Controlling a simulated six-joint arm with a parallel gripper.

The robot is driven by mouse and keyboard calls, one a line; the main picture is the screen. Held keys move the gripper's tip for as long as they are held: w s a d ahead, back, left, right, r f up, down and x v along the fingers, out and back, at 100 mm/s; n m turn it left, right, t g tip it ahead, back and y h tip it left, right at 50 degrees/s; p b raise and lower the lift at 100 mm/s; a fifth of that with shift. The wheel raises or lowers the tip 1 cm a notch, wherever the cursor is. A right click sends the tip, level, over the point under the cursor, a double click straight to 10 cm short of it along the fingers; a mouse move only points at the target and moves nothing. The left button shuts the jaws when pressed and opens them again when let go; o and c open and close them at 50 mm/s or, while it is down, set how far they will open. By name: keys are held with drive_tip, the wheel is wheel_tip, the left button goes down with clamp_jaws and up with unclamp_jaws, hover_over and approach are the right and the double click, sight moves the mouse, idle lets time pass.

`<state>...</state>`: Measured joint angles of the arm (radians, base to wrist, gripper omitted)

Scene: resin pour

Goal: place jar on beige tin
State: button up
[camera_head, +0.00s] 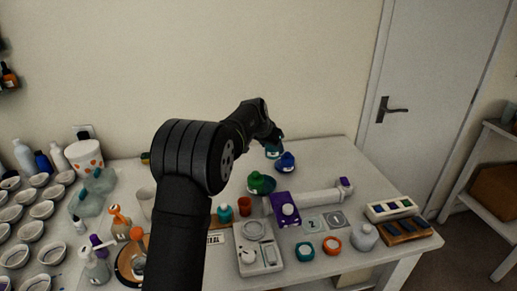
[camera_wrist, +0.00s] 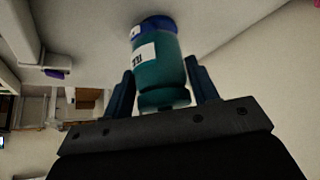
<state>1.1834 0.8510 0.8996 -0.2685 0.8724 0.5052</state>
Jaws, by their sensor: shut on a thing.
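A teal jar (camera_wrist: 168,70) with a white label is between the two fingers of my gripper (camera_wrist: 161,66) in the wrist view. My gripper is shut on it. In the head view my gripper (camera_head: 276,142) is at the back of the table, and the teal jar (camera_head: 272,152) shows just below it. I cannot tell if the jar touches the table. A blue jar (camera_head: 285,163) stands close by on its right. I cannot pick out a beige tin for certain; my arm hides part of the table.
A green jar (camera_head: 261,183), a purple box (camera_head: 286,209) and a white tube (camera_head: 316,198) lie in front. A white scale (camera_head: 258,250) stands nearer. Many small cups (camera_head: 42,210) fill the left side. The table's back right is clear.

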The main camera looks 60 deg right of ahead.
drive_tip(key=shift+w+r, duration=0.15)
drive_tip(key=shift+r, duration=0.3)
drive_tip(key=w+a+r+n+t+y, duration=0.1)
drive_tip(key=w+a+r+n+t, duration=0.2)
drive_tip(key=w, duration=0.5)
drive_tip(key=w+a+r+n, duration=0.1)
drive_tip(key=w+r+n, duration=0.2)
drive_tip(key=w+r, duration=0.35)
drive_tip(key=w+f, duration=0.2)
drive_tip(key=w, duration=0.2)
drive_tip(key=w+a+f, duration=0.1)
drive_tip(key=w+f, duration=0.2)
drive_tip(key=w, duration=0.1)
drive_tip(key=w+a+f, duration=0.1)
drive_tip(key=w+f, duration=0.2)
drive_tip(key=w, duration=0.1)
drive_tip(key=shift+w+f, duration=0.1)
drive_tip(key=shift+w, duration=0.3)
drive_tip(key=shift+w+a+f, duration=0.1)
drive_tip(key=shift+w+f, duration=0.2)
drive_tip(key=shift+w, duration=0.2)
drive_tip(key=shift+f, duration=1.95)
drive_tip(key=shift+f, duration=0.1)
drive_tip(key=o, duration=1.2)
drive_tip(key=shift+f, duration=0.1)
